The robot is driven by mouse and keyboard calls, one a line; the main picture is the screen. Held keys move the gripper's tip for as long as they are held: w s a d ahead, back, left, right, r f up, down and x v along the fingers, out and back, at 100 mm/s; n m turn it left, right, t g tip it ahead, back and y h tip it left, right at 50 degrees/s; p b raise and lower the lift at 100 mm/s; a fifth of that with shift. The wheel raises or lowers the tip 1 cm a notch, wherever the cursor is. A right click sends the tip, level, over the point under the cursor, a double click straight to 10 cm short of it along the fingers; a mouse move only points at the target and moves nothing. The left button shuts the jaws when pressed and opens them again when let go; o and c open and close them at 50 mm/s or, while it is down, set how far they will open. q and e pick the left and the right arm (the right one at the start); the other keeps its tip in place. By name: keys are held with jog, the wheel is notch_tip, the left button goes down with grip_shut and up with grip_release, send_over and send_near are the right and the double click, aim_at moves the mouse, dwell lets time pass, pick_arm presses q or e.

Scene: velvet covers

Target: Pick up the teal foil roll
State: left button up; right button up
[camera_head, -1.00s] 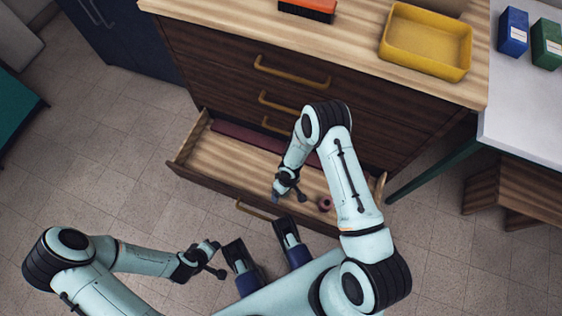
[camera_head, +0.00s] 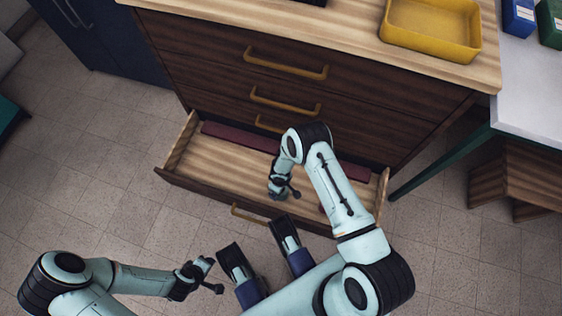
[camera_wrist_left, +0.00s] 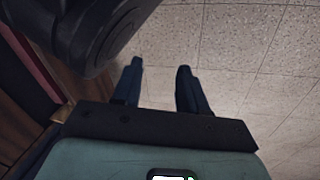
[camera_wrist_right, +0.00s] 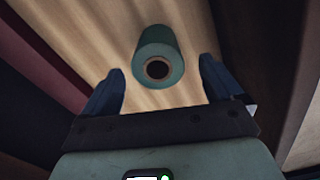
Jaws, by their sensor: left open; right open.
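The teal foil roll (camera_wrist_right: 158,48) lies in the open bottom drawer (camera_head: 232,163), its hollow end facing my right wrist camera. In the right wrist view it is between and just beyond the fingertips of my right gripper (camera_wrist_right: 160,72), which is open and empty. In the head view my right gripper (camera_head: 280,190) is low over the drawer and the teal roll cannot be made out. My left gripper (camera_head: 205,275) is open and empty, outside the drawer over the floor; its spread fingers show in the left wrist view (camera_wrist_left: 159,70).
A small reddish thing (camera_head: 322,210) in the drawer is mostly behind my right arm. A long maroon strip (camera_head: 240,137) lies along the drawer's back. A yellow tray (camera_head: 432,30) stands on the cabinet top. A table (camera_head: 525,105) is at right.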

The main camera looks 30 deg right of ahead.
notch_tip(320, 180, down, 4)
jog(key=shift+s+d+f+b, duration=0.1)
jog(key=shift+d+f+b, duration=0.1)
jog(key=shift+b, duration=0.65)
pick_arm(q)
jog(key=shift+g, duration=0.7)
jog(key=s+f, duration=0.3)
jog(key=shift+s+a, duration=0.3)
pick_arm(e)
jog(key=shift+r, duration=0.1)
jog(key=c, duration=1.2)
pick_arm(q)
jog(key=shift+r, duration=0.1)
